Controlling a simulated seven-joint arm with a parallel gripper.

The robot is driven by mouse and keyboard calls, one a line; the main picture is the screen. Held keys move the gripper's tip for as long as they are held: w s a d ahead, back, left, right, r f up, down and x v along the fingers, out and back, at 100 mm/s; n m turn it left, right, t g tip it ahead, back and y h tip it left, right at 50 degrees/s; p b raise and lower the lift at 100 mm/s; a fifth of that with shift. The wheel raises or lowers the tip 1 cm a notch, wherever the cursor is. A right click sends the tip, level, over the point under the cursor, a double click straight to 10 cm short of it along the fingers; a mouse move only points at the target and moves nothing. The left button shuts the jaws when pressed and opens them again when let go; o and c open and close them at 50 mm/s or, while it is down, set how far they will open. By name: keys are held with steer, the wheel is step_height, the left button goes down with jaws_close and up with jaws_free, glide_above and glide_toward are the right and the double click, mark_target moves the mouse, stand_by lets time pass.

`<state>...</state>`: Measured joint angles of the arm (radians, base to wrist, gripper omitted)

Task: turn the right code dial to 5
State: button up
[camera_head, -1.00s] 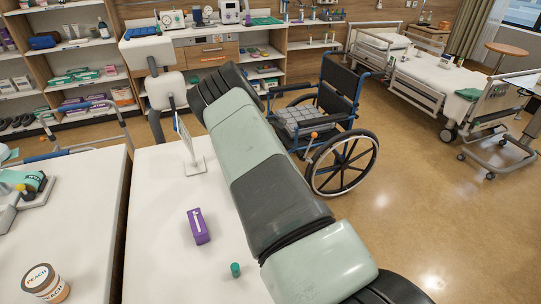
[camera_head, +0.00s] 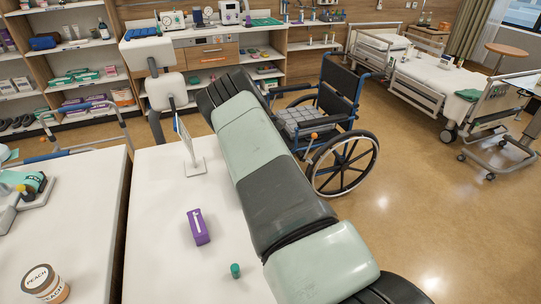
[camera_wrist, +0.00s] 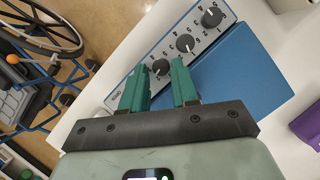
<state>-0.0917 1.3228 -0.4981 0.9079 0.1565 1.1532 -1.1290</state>
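The blue code box (camera_wrist: 235,75) lies in the wrist view, with a pale front panel (camera_wrist: 130,94) bearing three dark round dials in a slanting row. One dial (camera_wrist: 161,67) is at the lower left of the row, one in the middle (camera_wrist: 185,43), one at the upper right (camera_wrist: 212,16). My gripper (camera_wrist: 161,66) has its two green fingers apart, with the lower-left dial showing in the gap between the tips. Whether the fingers touch it is unclear. Marks around the dials are too small to read surely. In the head view my arm hides the gripper and the box.
On the white table (camera_head: 165,255) are a purple box (camera_head: 198,227), a small green-capped item (camera_head: 235,270) and a standing sign (camera_head: 190,150). A wheelchair (camera_head: 330,130) stands beyond the table.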

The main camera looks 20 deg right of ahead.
steer(key=shift+s+a, duration=0.1)
steer(key=n, duration=0.1)
steer(key=n+t, duration=0.1)
steer(key=n, duration=0.1)
steer(key=shift+s+a+n+h, duration=0.1)
steer(key=shift+s+n+h, duration=0.1)
steer(key=shift+n+h, duration=0.15)
steer(key=n+t, duration=0.1)
steer(key=n, duration=0.3)
steer(key=shift+s+t, duration=0.15)
steer(key=shift+t, duration=0.25)
steer(key=s+a+r+m+y, duration=0.1)
steer(key=s+a+r+m, duration=0.1)
steer(key=r, duration=0.7)
steer(key=s+a+r+m+t+y, duration=0.1)
steer(key=s+r, duration=0.3)
steer(key=r, duration=0.6)
steer(key=s+a+r+m+y, duration=0.2)
steer(key=s+a+r+m, duration=0.1)
steer(key=r, duration=0.7)
steer(key=shift+s+m, duration=0.2)
steer(key=shift+m, duration=0.25)
steer(key=shift+a, duration=0.1)
